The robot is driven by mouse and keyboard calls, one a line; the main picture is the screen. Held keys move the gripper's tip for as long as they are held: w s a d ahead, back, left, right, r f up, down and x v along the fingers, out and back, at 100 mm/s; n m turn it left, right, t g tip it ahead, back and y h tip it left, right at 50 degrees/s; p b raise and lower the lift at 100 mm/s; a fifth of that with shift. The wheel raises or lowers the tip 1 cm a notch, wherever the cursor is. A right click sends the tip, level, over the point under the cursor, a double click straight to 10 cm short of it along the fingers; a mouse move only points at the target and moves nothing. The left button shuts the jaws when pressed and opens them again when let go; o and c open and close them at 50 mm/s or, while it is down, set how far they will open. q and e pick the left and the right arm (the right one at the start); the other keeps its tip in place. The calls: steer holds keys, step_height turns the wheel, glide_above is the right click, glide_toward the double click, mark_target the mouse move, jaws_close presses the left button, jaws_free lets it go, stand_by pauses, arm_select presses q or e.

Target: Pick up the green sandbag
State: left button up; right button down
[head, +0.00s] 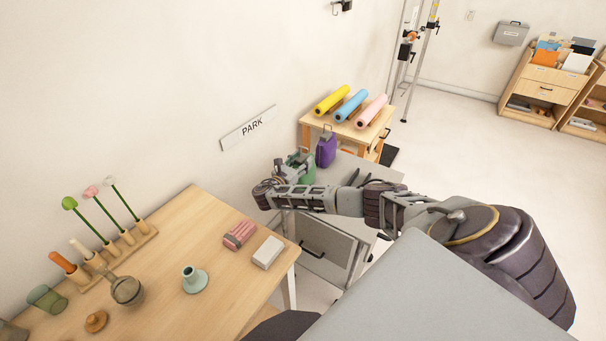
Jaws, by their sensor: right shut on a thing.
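The green sandbag (308,174) is on or just above the grey cabinet top in the middle of the head view, partly hidden behind my right gripper. My right arm reaches in from the right. My right gripper (299,166) is shut on the green sandbag near its top. I cannot tell whether the sandbag is clear of the surface. A purple sandbag (326,150) with a handle stands just behind and to the right of it. My left gripper is not in view.
A grey cabinet (325,246) with a dark handle stands below my right arm. A wooden table (190,235) at left holds flowers in a rack, a teal holder, a pink bundle and a white block. A small wooden stand (318,119) behind carries yellow, blue and pink rolls.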

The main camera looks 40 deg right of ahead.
steer(key=shift+r, duration=0.25)
steer(key=shift+d+r, duration=0.1)
steer(key=shift+r, duration=4.8)
steer(key=shift+w, duration=0.1)
